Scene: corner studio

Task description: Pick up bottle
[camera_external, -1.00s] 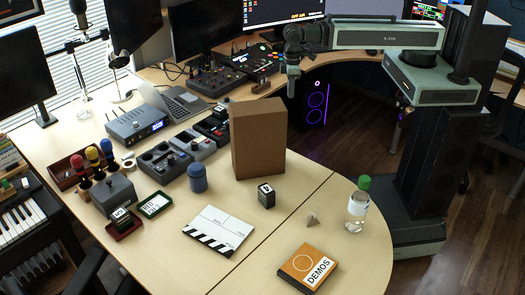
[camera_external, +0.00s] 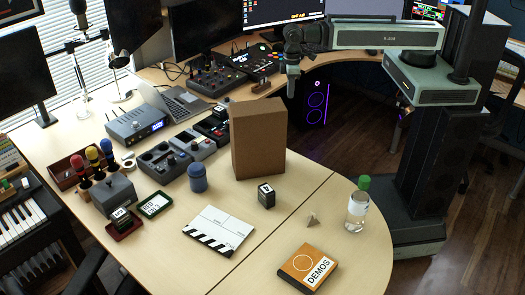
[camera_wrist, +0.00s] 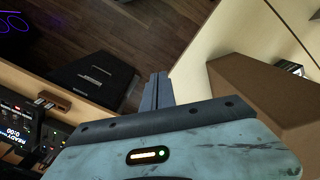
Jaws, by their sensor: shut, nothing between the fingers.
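A clear bottle (camera_external: 357,207) with a green cap and a white label stands upright near the right edge of the desk in the external view. My gripper (camera_external: 293,88) hangs from the end of my arm, above and behind the cardboard box, well apart from the bottle. In the wrist view the fingers of my gripper (camera_wrist: 157,92) are together with nothing between them. The bottle does not show in the wrist view.
A tall cardboard box (camera_external: 258,138) stands between my gripper and the desk's front. A small black cube (camera_external: 266,196), a clapperboard (camera_external: 218,230), a small cone (camera_external: 312,220) and a DEMOS box (camera_external: 307,268) lie around the bottle's left side.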

